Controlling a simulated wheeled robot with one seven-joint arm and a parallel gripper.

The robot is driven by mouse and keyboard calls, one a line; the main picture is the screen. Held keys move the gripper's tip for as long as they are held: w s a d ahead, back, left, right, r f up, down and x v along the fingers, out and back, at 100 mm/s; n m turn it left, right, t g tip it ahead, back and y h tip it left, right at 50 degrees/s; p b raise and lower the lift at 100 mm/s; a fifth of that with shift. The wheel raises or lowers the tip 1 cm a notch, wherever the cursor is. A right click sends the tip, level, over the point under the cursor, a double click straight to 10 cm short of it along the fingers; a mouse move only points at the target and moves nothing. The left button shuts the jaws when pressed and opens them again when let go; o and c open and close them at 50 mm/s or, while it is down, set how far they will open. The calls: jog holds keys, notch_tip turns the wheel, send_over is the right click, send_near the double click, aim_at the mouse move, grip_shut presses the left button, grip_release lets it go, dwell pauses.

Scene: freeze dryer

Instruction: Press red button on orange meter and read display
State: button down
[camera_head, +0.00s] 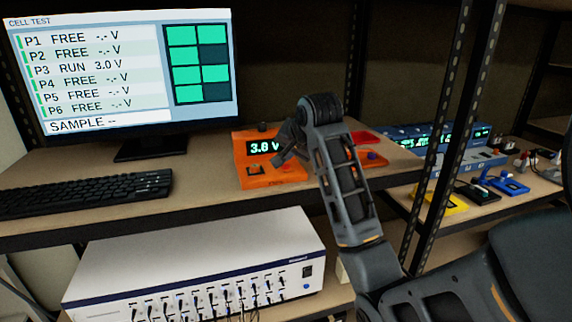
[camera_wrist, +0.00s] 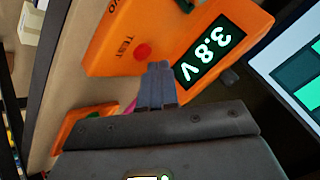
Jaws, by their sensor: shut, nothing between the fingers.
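The orange meter (camera_head: 272,179) sits on the shelf top, right of the monitor. Its lit display (camera_head: 264,147) reads 3.8 V; in the wrist view the same display (camera_wrist: 207,51) appears turned round. The red button (camera_wrist: 143,51), beside the word TEST, shows in the wrist view; my arm and gripper hide it in the head view. My gripper (camera_wrist: 158,66) is shut and empty. Its fingertips are over the meter's face, right beside the button in the wrist view. I cannot tell whether they touch it.
A monitor (camera_head: 120,65) shows P3 RUN 3.0 V, the other rows FREE. A keyboard (camera_head: 85,193) lies at the left. A white multi-channel unit (camera_head: 200,265) stands on the lower shelf. A black upright post (camera_head: 455,110) stands right of my arm, with blue devices (camera_head: 440,133) behind.

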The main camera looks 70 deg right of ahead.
aim_at(288, 167)
jog(key=shift+r+p, duration=2.15)
jog(key=shift+p, duration=0.25)
jog(key=shift+r, duration=0.85)
jog(key=shift+a, duration=0.1)
